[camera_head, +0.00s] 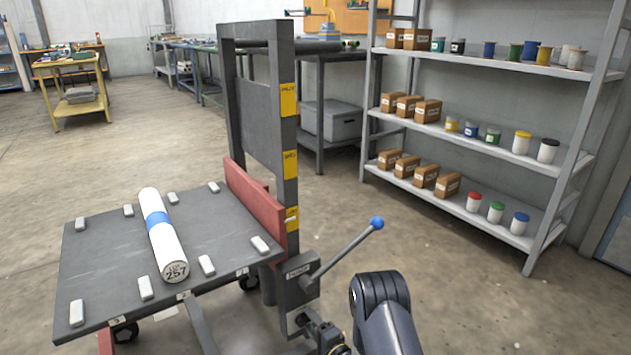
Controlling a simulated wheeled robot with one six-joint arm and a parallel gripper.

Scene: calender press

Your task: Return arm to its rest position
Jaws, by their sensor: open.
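Part of my arm (383,308), a dark rounded joint with a grey link, shows at the bottom right of centre. My gripper cannot be made out in this view. A lift cart stands left of centre, with a dark flat platform (110,255) and a dark upright frame (262,115). A white roll (172,246) with a blue band and the number 257 on its end lies on the platform between small light blocks. A lever with a blue knob (377,223) sticks out from the cart to the upper right, apart from my arm in the picture.
A grey shelf rack (480,67) with boxes and coloured cans stands at the right. A workbench with a grey bin (333,122) stands behind the cart, and a yellow table (85,107) at far left. The floor between cart and rack is clear.

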